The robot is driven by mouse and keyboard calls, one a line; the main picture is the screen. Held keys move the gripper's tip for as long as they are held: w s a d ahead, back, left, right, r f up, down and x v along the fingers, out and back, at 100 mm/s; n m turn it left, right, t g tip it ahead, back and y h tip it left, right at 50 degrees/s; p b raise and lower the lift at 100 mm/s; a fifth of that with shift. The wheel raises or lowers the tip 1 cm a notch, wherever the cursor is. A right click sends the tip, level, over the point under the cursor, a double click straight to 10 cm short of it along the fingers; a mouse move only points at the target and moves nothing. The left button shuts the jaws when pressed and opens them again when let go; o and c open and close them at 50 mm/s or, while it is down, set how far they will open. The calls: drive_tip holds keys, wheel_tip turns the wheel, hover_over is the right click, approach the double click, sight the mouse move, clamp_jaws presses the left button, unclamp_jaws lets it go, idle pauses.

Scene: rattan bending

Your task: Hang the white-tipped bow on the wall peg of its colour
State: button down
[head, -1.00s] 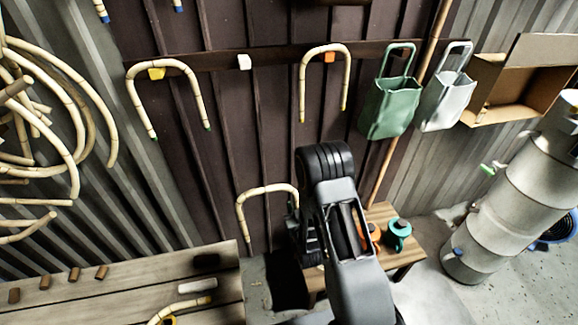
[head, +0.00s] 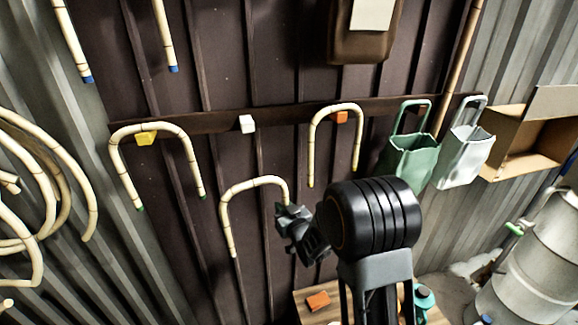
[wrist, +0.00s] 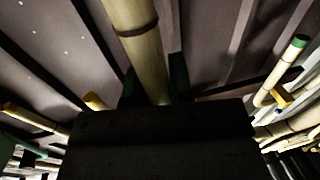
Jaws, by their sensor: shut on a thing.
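My gripper (head: 290,222) is shut on the right leg of a pale bow (head: 232,212) in the head view. The bow is upright, its arch on top, and its left leg hangs free; I cannot make out its tip colour. The white peg (head: 247,124) is bare on the dark wall rail, a little above the arch, with a gap between them. In the wrist view the held leg (wrist: 137,40) runs up between the dark fingers.
A green-tipped bow (head: 196,170) hangs on the yellow peg (head: 146,138) at left, another bow (head: 357,140) on the orange peg (head: 340,117) at right. Green (head: 413,160) and grey (head: 463,155) holders hang further right. Two bow legs hang above, blue-tipped.

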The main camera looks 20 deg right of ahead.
sight(284, 192)
drive_tip(key=shift+n+y, duration=0.3)
drive_tip(key=shift+y, duration=0.4)
drive_tip(key=r, duration=0.5)
drive_tip(key=a+r, duration=0.1)
drive_tip(key=r, duration=0.2)
drive_tip(key=shift+w, duration=0.1)
drive_tip(key=shift+h, duration=0.4)
drive_tip(key=r, duration=0.3)
drive_tip(key=s+d+r, duration=0.1)
drive_tip(key=r, duration=0.1)
drive_tip(key=s+r, duration=0.1)
drive_tip(key=r, duration=0.2)
drive_tip(key=shift+d+r+b, duration=0.15)
drive_tip(key=shift+r+b, duration=0.15)
drive_tip(key=shift+b, duration=0.1)
drive_tip(key=shift+m, duration=0.4)
drive_tip(key=shift+w+d+f+p+x, duration=0.1)
drive_tip(key=shift+d+p+x, duration=0.25)
drive_tip(key=shift+x, duration=1.2)
drive_tip(key=shift+w+d+f+p+x, duration=0.1)
drive_tip(key=shift+d+f+p+x, duration=0.2)
drive_tip(key=shift+x, duration=1.25)
drive_tip(key=shift+w+d+r+p+x, duration=0.15)
drive_tip(key=shift+d+x, duration=0.25)
drive_tip(key=shift+x, duration=1.2)
drive_tip(key=shift+w+f+b, duration=0.4)
drive_tip(key=shift+f+b, duration=0.15)
drive_tip(key=shift+f, duration=0.05)
drive_tip(key=c, duration=0.9)
unclamp_jaws()
